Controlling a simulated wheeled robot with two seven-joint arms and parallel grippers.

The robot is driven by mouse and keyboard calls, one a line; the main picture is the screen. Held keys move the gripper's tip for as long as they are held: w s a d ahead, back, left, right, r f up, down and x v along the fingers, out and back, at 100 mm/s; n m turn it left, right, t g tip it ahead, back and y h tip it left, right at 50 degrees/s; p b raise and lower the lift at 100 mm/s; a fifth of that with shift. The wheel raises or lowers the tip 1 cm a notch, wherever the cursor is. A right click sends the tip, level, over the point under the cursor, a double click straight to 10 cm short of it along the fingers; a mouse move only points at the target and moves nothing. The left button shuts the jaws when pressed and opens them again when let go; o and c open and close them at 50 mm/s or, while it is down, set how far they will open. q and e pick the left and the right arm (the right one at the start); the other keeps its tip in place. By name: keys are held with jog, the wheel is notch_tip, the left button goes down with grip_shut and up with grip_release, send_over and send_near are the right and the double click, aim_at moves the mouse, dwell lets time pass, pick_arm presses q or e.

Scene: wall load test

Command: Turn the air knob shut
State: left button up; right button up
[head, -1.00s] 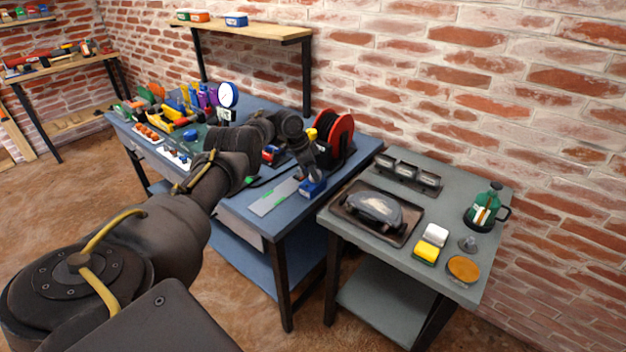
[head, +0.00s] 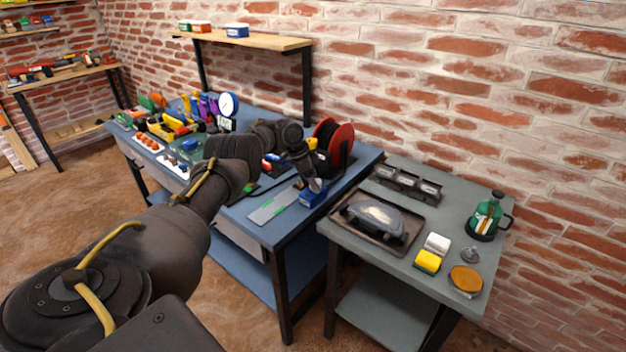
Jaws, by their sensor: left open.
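My left arm reaches in from the left over the blue workbench (head: 265,285). My left gripper (head: 316,186) points down near the bench's right front corner, open, just above or beside a small blue block (head: 312,197); I cannot tell whether they touch. A round white dial gauge (head: 228,104) stands farther back on the bench, left of my wrist. I cannot make out an air knob for certain; my arm hides part of the bench. My right gripper is not in view.
A red and black reel (head: 340,144) stands right behind my gripper. A flat grey-green strip (head: 272,205) lies at the bench's front. Tools crowd the bench's left part. A grey table (head: 400,262) on the right holds a tray (head: 340,222), sponges and a green pot (head: 487,215).

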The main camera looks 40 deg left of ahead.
pick_arm(q)
jog(key=v, duration=1)
jog(key=shift+r+p, duration=0.4)
jog(key=shift+s, duration=0.1)
